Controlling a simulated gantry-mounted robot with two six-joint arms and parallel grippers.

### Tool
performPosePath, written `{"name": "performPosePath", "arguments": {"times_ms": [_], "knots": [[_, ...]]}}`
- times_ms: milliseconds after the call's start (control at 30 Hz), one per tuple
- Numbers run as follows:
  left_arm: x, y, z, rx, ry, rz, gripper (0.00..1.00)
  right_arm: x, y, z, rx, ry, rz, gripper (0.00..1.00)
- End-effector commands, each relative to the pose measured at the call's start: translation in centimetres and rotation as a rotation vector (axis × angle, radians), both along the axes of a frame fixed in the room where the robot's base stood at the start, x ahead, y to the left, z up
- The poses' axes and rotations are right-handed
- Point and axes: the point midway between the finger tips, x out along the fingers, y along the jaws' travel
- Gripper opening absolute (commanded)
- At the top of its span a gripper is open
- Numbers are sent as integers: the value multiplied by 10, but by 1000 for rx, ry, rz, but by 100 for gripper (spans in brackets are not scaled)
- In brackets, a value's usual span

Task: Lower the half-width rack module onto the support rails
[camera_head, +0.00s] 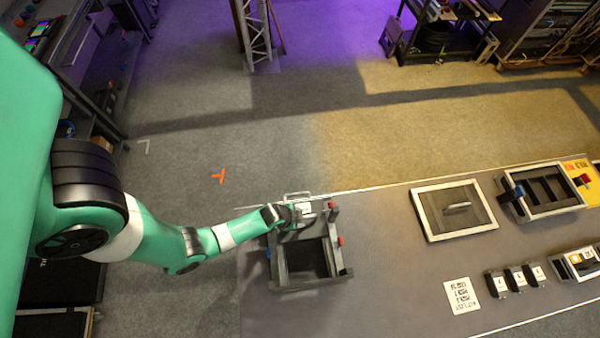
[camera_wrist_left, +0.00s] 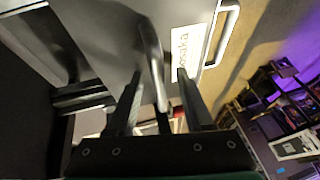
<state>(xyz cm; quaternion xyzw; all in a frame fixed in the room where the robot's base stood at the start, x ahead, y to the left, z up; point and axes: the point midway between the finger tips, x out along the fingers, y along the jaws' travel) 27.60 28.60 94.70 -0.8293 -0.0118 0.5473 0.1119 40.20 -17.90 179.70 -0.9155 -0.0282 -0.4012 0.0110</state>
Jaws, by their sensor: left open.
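The half-width rack module shows in the left wrist view as a grey box (camera_wrist_left: 100,30) with a white label, a top handle (camera_wrist_left: 152,62) and a silver front handle. In the head view, my gripper partly hides the module (camera_head: 309,207). It is at the back of a dark rack frame (camera_head: 343,274) with an open bay in front. A dark rail (camera_wrist_left: 82,96) shows beside the module. My left gripper (camera_head: 300,214) is open; its fingers (camera_wrist_left: 160,112) lie either side of the top handle. Contact with the handle, and whether the module rests on the rails, cannot be told.
Right of the frame, the grey table (camera_head: 385,290) is bare. Further right are a framed panel with a handle (camera_head: 457,208), a compartmented tray (camera_head: 545,190), a printed card (camera_head: 461,296) and small labelled blocks (camera_head: 515,278). Red and blue knobs sit on the frame's sides.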

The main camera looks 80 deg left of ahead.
Motion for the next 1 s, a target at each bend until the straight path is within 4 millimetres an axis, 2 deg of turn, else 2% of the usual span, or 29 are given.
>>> {"name": "performPosePath", "arguments": {"times_ms": [133,233,567,600,733,1000], "knots": [[-3,-1,3,-2,3,0,52,0,0,2,0,0,0,50],[-8,-3,16,-1,2,0,52,0,0,9,0,0,0,50],[-37,-13,86,0,0,0,52,0,0,35,0,0,0,50],[-40,-14,96,-1,1,0,52,0,0,46,0,0,0,50],[-45,-16,106,0,1,0,52,0,0,54,0,0,0,50],[-47,-16,105,0,0,0,52,0,0,53,0,0,0,50]]}}
